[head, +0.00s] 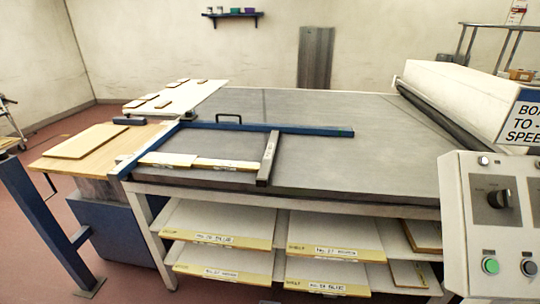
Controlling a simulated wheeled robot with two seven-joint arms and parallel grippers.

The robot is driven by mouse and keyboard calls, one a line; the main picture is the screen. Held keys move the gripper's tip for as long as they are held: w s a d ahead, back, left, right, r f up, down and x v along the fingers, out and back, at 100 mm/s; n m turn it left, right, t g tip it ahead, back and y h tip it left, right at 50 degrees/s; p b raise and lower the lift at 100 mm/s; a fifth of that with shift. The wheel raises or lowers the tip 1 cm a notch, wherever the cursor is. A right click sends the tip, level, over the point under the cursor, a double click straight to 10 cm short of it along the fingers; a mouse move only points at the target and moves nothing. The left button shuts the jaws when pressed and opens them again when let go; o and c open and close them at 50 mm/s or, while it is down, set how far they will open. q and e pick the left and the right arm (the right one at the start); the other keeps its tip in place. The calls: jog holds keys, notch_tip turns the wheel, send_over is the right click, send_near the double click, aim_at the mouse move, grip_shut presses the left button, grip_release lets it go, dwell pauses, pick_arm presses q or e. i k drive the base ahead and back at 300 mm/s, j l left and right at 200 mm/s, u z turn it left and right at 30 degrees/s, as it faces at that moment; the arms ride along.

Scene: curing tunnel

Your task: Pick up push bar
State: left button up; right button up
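A long blue bar (310,130) lies across the grey table top (350,170), with a black loop handle (228,117) standing at its left part. This looks like the push bar. A shorter dark grey bar (268,160) lies at an angle from the blue bar to the table's front edge. Another blue rail (150,150) runs along the table's left edge. Two pale boards (225,164) lie end to end near the front edge, between the left rail and the grey bar. Neither of my grippers is in view.
A wooden side table (110,137) with a board stands at left, a white table (180,97) with small boards behind it. Labelled shelves (220,225) sit under the table top. A control panel (490,220) and white machine housing (450,95) bound the right. The table's right half is clear.

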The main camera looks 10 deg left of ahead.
aim_at(262, 179)
jog(key=i+j+z, duration=0.2)
jog(key=j+z, duration=0.25)
jog(key=i+j+z, duration=0.15)
jog(key=j+z, duration=0.3)
jog(key=j, duration=0.25)
jog(key=j+z, duration=0.45)
jog(key=j, duration=0.15)
jog(key=j+z, duration=0.45)
jog(key=j, duration=0.2)
jog(key=k+j+z, duration=0.25)
jog(key=j+z, duration=0.2)
jog(key=j, duration=0.15)
